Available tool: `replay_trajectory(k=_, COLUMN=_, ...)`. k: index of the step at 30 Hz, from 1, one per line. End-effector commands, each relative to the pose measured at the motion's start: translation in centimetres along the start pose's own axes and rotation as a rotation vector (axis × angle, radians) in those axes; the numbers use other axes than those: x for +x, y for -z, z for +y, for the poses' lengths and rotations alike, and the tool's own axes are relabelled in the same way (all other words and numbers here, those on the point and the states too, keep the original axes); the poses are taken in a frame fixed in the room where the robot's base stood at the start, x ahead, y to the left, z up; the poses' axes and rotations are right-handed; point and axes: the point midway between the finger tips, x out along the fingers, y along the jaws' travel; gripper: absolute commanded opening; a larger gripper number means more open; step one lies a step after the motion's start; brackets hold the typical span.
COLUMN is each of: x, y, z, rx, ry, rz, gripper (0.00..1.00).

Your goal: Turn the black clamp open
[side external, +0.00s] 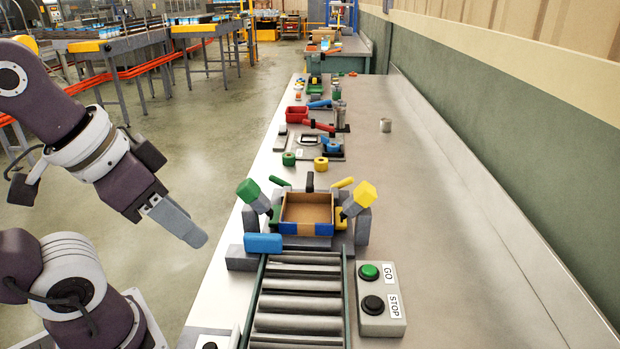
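A small upright black handle (310,182), which looks like the black clamp, stands behind the far wall of an open cardboard box (306,210). Its lower part is hidden by the box. My gripper (194,238) is at the left, in the air beside the bench's left edge, pointing down and to the right. It is well apart from the black clamp and the box. I see its fingers edge-on, so I cannot tell whether they are open or shut. Nothing shows in its grasp.
A green-topped clamp (249,191) and a yellow-topped clamp (359,199) flank the box. A blue block (263,243) sits before it, at the head of the rollers (298,300). A GO/STOP button box (381,300) stands at right. The bench's right side is mostly clear.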

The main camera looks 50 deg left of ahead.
Motion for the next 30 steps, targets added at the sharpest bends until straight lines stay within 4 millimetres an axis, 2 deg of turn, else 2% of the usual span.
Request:
replay_trajectory(k=12, x=0.0, y=0.3, z=-0.1, rx=-0.006, ry=0.003, rz=-0.001, gripper=0.38)
replay_trajectory(k=14, x=0.1, y=1.7, z=-0.4, rx=-0.032, ry=0.016, rz=-0.011, gripper=0.38)
replay_trajectory(k=17, x=1.0, y=7.2, z=-1.9, rx=-0.138, ry=0.065, rz=-0.041, gripper=0.38)
replay_trajectory(k=18, x=2.0, y=10.1, z=-2.8, rx=-0.196, ry=0.092, rz=-0.053, gripper=0.38)
replay_trajectory(k=20, x=4.3, y=14.4, z=-4.4, rx=-0.287, ry=0.135, rz=-0.067, gripper=0.38)
replay_trajectory(k=21, x=6.2, y=16.9, z=-5.6, rx=-0.346, ry=0.164, rz=-0.077, gripper=0.38)
replay_trajectory(k=23, x=9.6, y=20.3, z=-7.5, rx=-0.431, ry=0.205, rz=-0.087, gripper=0.38)
replay_trajectory(k=24, x=12.0, y=22.2, z=-8.8, rx=-0.484, ry=0.230, rz=-0.091, gripper=0.38)
replay_trajectory(k=27, x=17.8, y=25.2, z=-11.7, rx=-0.597, ry=0.284, rz=-0.097, gripper=0.38)
replay_trajectory(k=30, x=22.0, y=26.5, z=-13.6, rx=-0.670, ry=0.319, rz=-0.097, gripper=0.38)
